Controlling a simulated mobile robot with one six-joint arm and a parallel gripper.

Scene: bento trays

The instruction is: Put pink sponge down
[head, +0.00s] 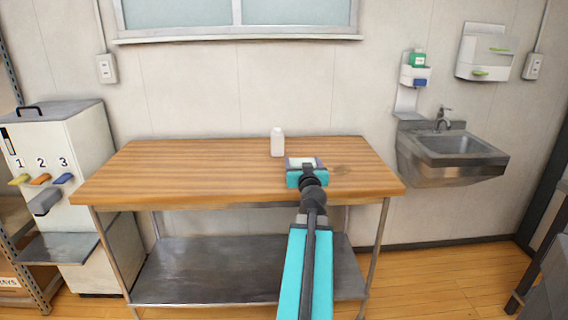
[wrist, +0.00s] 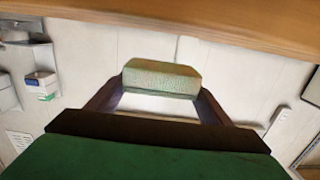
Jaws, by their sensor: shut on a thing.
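My gripper (head: 306,174) is over the right part of the wooden table (head: 200,172) in the head view. In the wrist view, the gripper (wrist: 158,100) has its two dark fingers on either side of a block-shaped sponge (wrist: 160,76) and is shut on it. The sponge looks pale yellow-green with a darker green layer, not clearly pink. In the head view only a small pale patch shows at the gripper, and my gripper hides most of what it holds. I cannot tell whether the sponge touches the tabletop.
A white bottle (head: 277,143) stands on the table just left of and behind my gripper. The table's left half is clear. A metal sink (head: 455,150) and dispensers (head: 415,75) are on the right. A numbered dispenser cabinet (head: 55,150) stands at the left.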

